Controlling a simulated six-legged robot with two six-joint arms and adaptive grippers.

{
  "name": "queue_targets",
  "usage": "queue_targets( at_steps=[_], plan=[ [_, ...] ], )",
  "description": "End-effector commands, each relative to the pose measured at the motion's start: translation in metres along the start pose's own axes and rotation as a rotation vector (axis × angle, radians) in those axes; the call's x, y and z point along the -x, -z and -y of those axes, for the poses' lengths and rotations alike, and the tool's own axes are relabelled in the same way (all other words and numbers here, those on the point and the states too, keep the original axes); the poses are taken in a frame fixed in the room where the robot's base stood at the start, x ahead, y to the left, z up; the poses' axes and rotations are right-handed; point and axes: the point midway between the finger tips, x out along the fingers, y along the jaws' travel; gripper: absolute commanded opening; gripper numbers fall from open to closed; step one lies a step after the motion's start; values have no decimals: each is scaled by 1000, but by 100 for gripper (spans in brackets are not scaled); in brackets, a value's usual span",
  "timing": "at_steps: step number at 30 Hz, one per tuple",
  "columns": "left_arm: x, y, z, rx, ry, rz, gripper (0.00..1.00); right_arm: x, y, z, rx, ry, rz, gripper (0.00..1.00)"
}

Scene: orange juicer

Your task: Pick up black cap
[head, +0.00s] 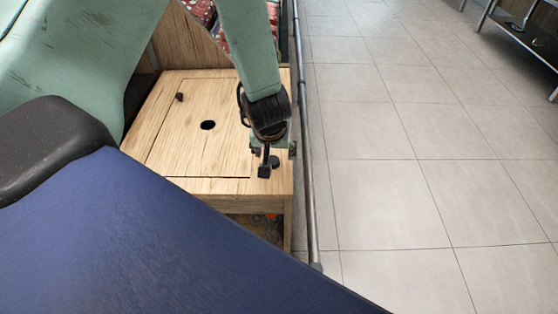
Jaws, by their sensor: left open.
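A small round black cap (275,162) lies on the wooden top near its right front corner. My left gripper (278,160) comes down from above with its fingers apart, one at the cap's left front and one at its right. From this view the cap shows between the fingers, and I cannot tell whether they touch it or how high they are above the top. My right gripper is not in view.
Tiled floor (400,190) lies open on the right.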

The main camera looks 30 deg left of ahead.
Motion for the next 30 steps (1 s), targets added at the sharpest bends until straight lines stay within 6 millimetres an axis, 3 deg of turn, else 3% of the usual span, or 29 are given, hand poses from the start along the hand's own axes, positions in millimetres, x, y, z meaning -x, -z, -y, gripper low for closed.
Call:
queue_targets(
  at_steps=[15, 23, 30],
  plan=[
    [-65, 2, 3, 2, 1, 0, 64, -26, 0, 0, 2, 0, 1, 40],
    [-66, 3, 1, 1, 1, 1, 64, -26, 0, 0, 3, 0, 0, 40],
    [-66, 3, 0, 1, 1, 0, 45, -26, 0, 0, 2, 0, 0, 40]
  ],
)
